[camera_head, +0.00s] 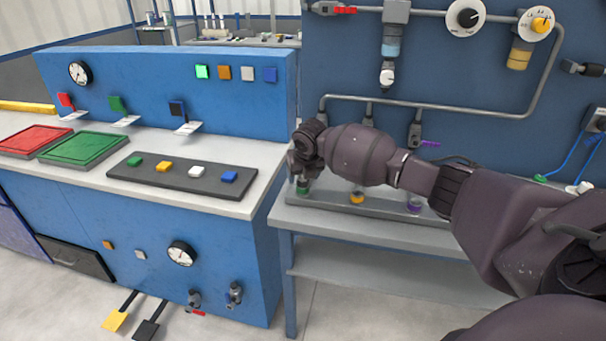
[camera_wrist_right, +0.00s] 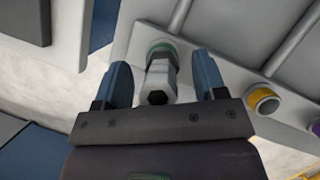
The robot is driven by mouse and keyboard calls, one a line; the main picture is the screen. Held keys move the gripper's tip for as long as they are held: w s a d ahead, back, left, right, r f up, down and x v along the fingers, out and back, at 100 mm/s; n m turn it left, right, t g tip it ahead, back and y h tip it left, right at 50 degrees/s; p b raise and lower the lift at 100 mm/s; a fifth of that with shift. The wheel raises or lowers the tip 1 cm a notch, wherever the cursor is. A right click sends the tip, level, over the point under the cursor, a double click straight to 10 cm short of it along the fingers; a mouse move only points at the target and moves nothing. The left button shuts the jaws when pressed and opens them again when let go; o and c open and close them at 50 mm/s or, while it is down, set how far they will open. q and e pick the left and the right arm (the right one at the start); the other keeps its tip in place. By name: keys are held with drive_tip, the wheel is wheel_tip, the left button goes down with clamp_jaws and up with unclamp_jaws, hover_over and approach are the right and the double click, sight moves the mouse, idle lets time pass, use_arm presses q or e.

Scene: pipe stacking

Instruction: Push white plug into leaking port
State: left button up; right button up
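In the right wrist view, a white-grey plug-like piece (camera_wrist_right: 158,78) with a dark hexagonal recess stands at a green-ringed holder (camera_wrist_right: 163,48). My right gripper (camera_wrist_right: 162,80) has its fingers apart, one on each side of this piece, with visible gaps. In the head view my right gripper (camera_head: 302,163) is low over the green-ringed holder (camera_head: 303,187), at the left end of the grey bench; it hides most of the piece. Pipe ends hang from the blue wall above, including one (camera_head: 415,135) near a purple handle. I cannot tell which port leaks. My left gripper is out of view.
A yellow-ringed holder (camera_head: 357,197) and a purple-ringed holder (camera_head: 414,205) stand to the right on the same strip. The blue console (camera_head: 150,230) stands close on the left. A white cable end (camera_head: 580,187) sits at the right edge.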

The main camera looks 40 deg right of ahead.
idle(0.3)
drive_tip(key=shift+s+r, duration=0.1)
drive_tip(key=shift+r, duration=0.25)
use_arm(q)
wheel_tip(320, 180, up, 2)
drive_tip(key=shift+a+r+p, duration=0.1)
drive_tip(key=shift+p, duration=1.05)
use_arm(e)
drive_tip(key=v, duration=1)
